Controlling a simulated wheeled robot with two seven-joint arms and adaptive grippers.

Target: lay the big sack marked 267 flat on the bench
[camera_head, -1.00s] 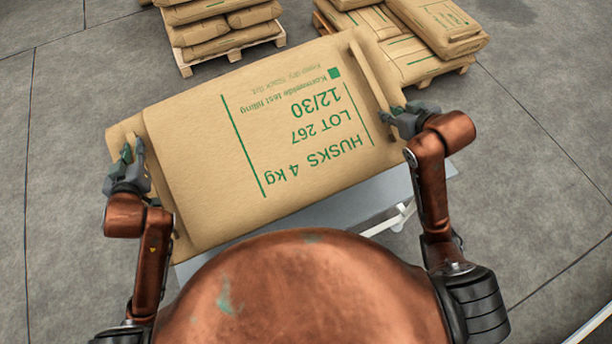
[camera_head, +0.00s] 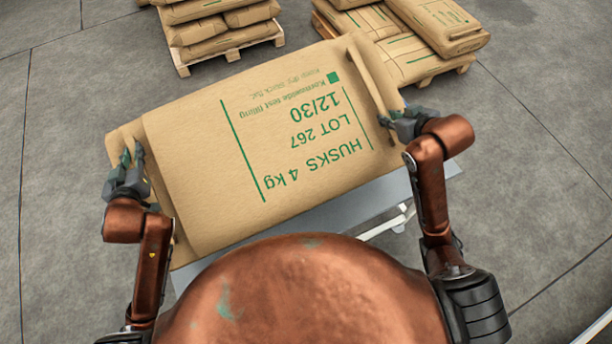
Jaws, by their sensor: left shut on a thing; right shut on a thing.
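The big tan sack (camera_head: 205,165) carries green print reading HUSKS 4 kg, LOT 267, upside down in the head view. It lies face up in front of my body, its long side slanting up to the right. My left gripper (camera_head: 134,165) is shut on the sack's left end. My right gripper (camera_head: 395,120) is shut on the ridge at its right end. The grey bench (camera_head: 340,212) shows only as a strip below and right of the sack; the sack hides the rest. I cannot tell whether the sack touches the bench.
A pallet of stacked sacks (camera_head: 225,32) stands at the back, top centre-left. Another pallet of sacks (camera_head: 425,50) stands at the top right, close behind the sack's right end. The concrete floor (camera_head: 60,150) is clear at left and right.

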